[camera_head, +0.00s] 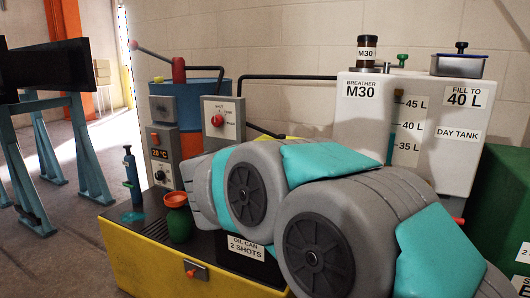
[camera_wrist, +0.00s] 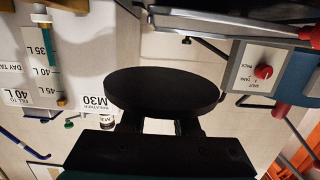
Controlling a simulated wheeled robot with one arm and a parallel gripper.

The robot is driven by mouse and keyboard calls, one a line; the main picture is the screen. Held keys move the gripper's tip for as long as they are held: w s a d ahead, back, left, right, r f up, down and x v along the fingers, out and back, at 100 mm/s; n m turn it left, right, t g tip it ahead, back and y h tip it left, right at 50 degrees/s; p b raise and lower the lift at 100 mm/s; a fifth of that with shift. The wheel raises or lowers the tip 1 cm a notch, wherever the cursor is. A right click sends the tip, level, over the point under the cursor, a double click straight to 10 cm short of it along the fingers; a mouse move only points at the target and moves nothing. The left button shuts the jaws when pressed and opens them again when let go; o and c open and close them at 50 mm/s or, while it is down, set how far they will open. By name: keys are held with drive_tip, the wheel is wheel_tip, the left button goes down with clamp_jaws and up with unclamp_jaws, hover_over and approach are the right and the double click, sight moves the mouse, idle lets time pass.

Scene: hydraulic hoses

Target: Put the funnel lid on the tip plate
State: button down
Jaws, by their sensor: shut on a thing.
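My gripper (camera_wrist: 160,122) shows at the bottom of the wrist view, with its two dark fingers shut on a flat black disc (camera_wrist: 165,88), which looks like the funnel lid. The disc is held clear of the surfaces around it. In the head view my own arm fills the middle and right foreground and hides the gripper and the disc. I cannot clearly pick out the tip plate. A metal tray (camera_head: 475,68) with a black knob sits on top of the white day tank (camera_head: 357,125).
A brown M30 jar (camera_head: 367,50) and a green knob (camera_head: 402,59) stand on the tank. A switch box with a red knob (camera_head: 217,120), a red-and-green pot (camera_head: 178,222) and a blue hand pump (camera_head: 131,180) are left of my arm. A green box (camera_head: 505,190) is at right.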

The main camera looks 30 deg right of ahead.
drive_tip(key=shift+w+d, duration=0.2)
drive_tip(key=shift+w, duration=0.15)
drive_tip(key=w, duration=0.5)
drive_tip(key=w+f, duration=0.1)
drive_tip(key=w, duration=0.9)
drive_tip(key=shift+d+f+p, duration=0.15)
drive_tip(key=shift+f+p, duration=0.1)
drive_tip(key=shift+p, duration=0.05)
drive_tip(key=shift+w+f+b, duration=0.1)
drive_tip(key=shift+f+b, duration=0.25)
drive_tip(key=shift+f, duration=1.4)
drive_tip(key=shift+f, duration=0.1)
drive_tip(key=c, duration=0.6)
unclamp_jaws()
drive_tip(key=shift+c, duration=0.2)
drive_tip(key=v, duration=1.2)
